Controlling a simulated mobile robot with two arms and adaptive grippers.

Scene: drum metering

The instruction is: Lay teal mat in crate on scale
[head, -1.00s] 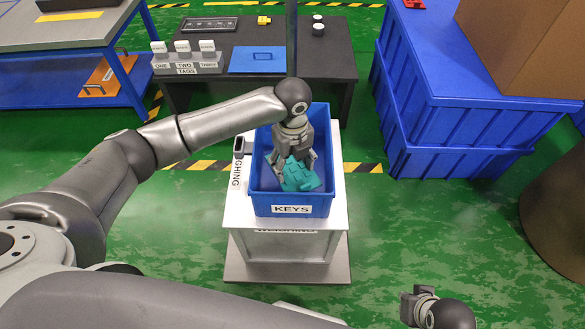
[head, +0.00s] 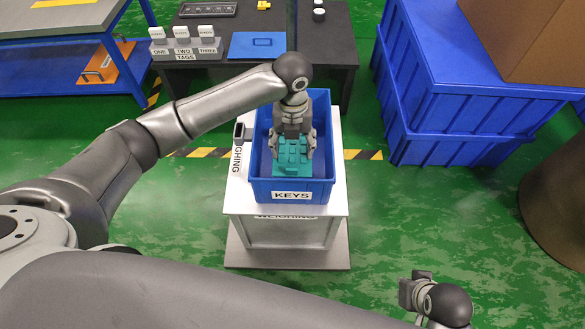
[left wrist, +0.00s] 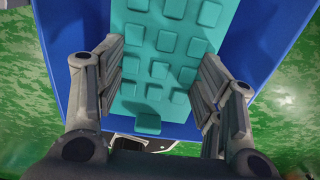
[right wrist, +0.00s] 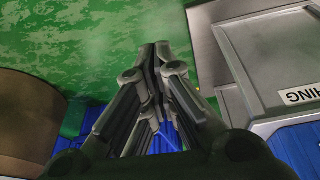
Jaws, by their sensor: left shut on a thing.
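The teal mat (head: 292,160), with raised square blocks, is inside the blue crate (head: 258,184) labelled KEYS. The crate stands on the white scale (head: 232,195) marked WEIGHING. My left gripper (head: 293,148) reaches down into the crate, its fingers on both sides of the mat, shut on it. In the left wrist view the mat (left wrist: 165,45) lies between the two fingers, with blue crate wall around it. I cannot tell whether the mat touches the crate floor. My right gripper (right wrist: 155,60) hangs away from the scale at lower right in the head view; its fingers look closed together and empty.
A dark table (head: 340,60) behind holds a blue board (head: 257,46) and tags ONE, TWO, THREE on a stand (head: 187,50). Blue crates (head: 440,100) with a cardboard box (head: 530,40) stand right. A blue-framed bench is at left. Green floor right of the scale is free.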

